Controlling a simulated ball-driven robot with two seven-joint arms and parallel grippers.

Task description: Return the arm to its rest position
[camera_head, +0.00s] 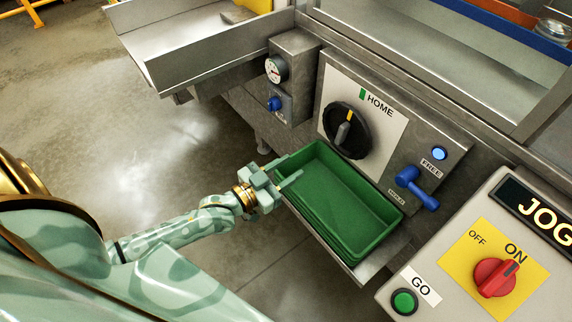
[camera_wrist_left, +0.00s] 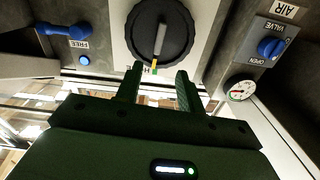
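My left arm reaches in from the left in the head view. Its gripper (camera_head: 284,174) is at the left end of the green tray (camera_head: 352,197), in front of the machine panel. The two fingers are apart with nothing between them. In the left wrist view the gripper (camera_wrist_left: 158,84) is also open and empty, with the black dial (camera_wrist_left: 178,42) beyond the fingertips. The dial also shows in the head view (camera_head: 359,140), its yellow mark toward the green HOME mark. I cannot tell whether the gripper touches the tray. My right gripper is not in view.
A blue lever (camera_head: 416,186) sits right of the dial. A gauge box (camera_head: 292,62) with a blue valve knob (camera_head: 275,103) stands left. The JOG box (camera_head: 485,262) has a red switch and green button. Open floor (camera_head: 150,120) lies left of the machine.

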